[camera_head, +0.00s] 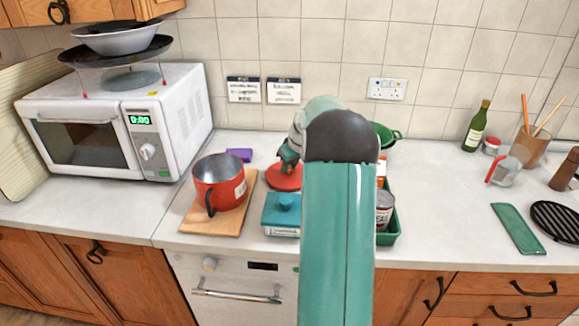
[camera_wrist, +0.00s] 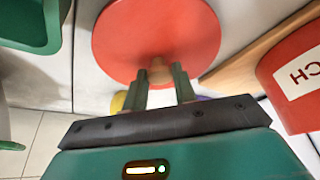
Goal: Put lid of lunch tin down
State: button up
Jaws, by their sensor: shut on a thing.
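The lid of the lunch tin is a round red disc (camera_head: 285,180) with a small wooden knob. In the wrist view the lid (camera_wrist: 125,40) fills the top middle, and my gripper (camera_wrist: 162,82) has its fingers on either side of the knob, shut on it. In the head view my gripper (camera_head: 288,158) is above the lid, partly hidden by my arm. I cannot tell whether the lid touches the counter. The lunch tin (camera_head: 219,184) is red and open, on a wooden board to the left; its labelled side (camera_wrist: 290,85) shows at right in the wrist view.
The wooden board (camera_head: 192,216) lies left of the lid. A teal lidded box (camera_head: 282,213) stands in front of it, and a purple block (camera_head: 239,155) lies behind left. A green tray (camera_head: 391,236) with a can is right of my arm. The microwave (camera_head: 130,120) stands far left.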

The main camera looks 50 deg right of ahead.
jog(key=shift+f, duration=0.25)
jog(key=o, duration=1)
jog(key=shift+c, duration=0.2)
jog(key=v, duration=1.2)
jog(key=s+a+r, duration=0.1)
jog(key=a+r, duration=0.2)
jog(key=a, duration=0.6)
jog(key=s+a+r, duration=0.1)
jog(key=a+r, duration=0.1)
jog(key=a, duration=0.8)
jog(key=s+a+r, duration=0.2)
jog(key=a+r, duration=0.1)
jog(key=a, duration=0.6)
jog(key=s+a+f+n+t, duration=0.1)
jog(key=s+a+f, duration=0.3)
jog(key=s+a, duration=1.1)
jog(key=shift+s+a+f, duration=0.2)
jog(key=shift+s+a, duration=0.15)
jog(key=shift+a, duration=0.5)
